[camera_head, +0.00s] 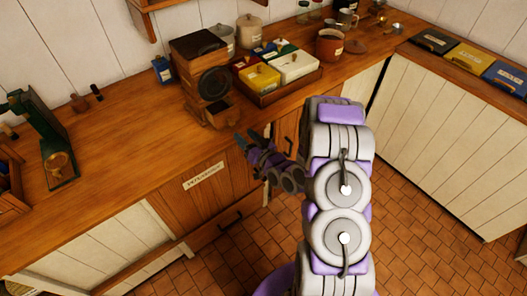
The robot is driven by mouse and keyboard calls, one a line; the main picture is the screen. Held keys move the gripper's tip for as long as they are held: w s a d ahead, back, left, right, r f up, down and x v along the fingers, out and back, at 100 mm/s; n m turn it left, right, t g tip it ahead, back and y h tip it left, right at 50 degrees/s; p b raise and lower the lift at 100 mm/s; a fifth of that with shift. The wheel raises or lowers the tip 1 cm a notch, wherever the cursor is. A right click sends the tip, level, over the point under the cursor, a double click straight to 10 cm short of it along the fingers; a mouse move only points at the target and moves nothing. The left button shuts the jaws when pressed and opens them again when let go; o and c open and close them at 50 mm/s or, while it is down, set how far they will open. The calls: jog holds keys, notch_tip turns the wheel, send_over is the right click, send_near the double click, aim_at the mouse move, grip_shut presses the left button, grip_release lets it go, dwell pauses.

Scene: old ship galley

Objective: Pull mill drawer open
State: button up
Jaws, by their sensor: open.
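The mill (194,65) is a dark wooden box on the wooden counter, with a round dark disc on its front. Its small drawer (219,115) is low on the front and looks as if it sticks out, with a dark top or inside; how far is hard to tell. My gripper (240,140) is open, just in front of and below the drawer, near the counter's front edge. No contact between them is clear. My arm comes in from the lower right.
A wooden tray (284,96) with several coloured boxes stands right of the mill. A blue tin (162,70) is on its left. A green metal device (57,150) stands at the far left. The counter (130,125) between is mostly clear. A labelled cabinet front (190,205) lies below.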

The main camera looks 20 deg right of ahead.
jog(key=p+v, duration=0.4)
jog(key=v, duration=0.6)
jog(key=shift+d, duration=0.3)
jog(key=shift+s, duration=0.1)
